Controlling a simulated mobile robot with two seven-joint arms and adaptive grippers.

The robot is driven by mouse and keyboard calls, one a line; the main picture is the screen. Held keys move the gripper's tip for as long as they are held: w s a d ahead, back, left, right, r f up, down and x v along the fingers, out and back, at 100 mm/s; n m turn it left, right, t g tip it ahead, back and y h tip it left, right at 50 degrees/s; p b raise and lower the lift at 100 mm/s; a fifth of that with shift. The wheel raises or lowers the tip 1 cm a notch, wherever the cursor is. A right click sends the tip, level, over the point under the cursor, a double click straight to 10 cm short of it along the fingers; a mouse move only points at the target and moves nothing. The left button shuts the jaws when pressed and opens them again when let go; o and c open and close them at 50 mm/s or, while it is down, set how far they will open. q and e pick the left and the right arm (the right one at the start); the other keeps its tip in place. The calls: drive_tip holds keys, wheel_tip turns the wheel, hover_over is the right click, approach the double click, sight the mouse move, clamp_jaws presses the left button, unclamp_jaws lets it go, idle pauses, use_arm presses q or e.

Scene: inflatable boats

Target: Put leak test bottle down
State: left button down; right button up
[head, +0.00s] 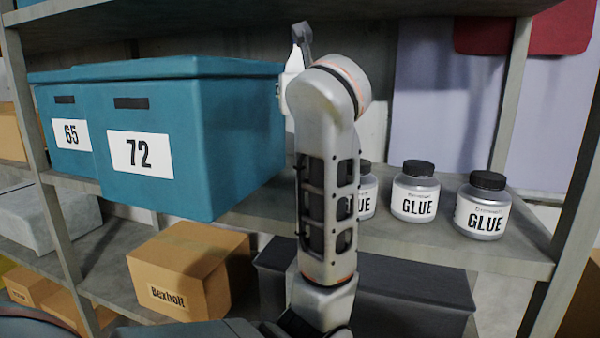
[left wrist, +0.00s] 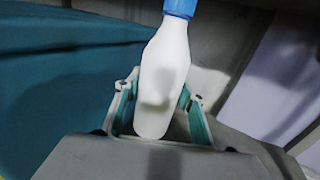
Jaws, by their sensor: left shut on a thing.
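The leak test bottle (left wrist: 165,60) is white with a blue cap, which is cut off by the top edge of the left wrist view. My left gripper (left wrist: 159,93) is shut on the bottle, with one finger on each side of its body. In the head view my left arm stands upright in the middle and hides most of the gripper. A small white shape shows beside the arm's top, near the teal bin; I cannot tell whether it is the bottle. My right gripper is not in view.
Teal bins labelled 65 (head: 70,134) and 72 (head: 190,130) fill the shelf's left. Several glue jars, including one at the right (head: 482,206), stand on the shelf (head: 400,240). A cardboard box (head: 190,262) and a dark box (head: 410,300) are below. A shelf is overhead.

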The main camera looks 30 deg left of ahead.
use_arm(q)
wheel_tip(320, 180, down, 16)
drive_tip(key=shift+r, duration=0.25)
drive_tip(key=shift+f, duration=0.1)
drive_tip(key=shift+f, duration=0.15)
drive_tip(key=c, duration=1.6)
unclamp_jaws()
drive_tip(key=shift+o, duration=0.2)
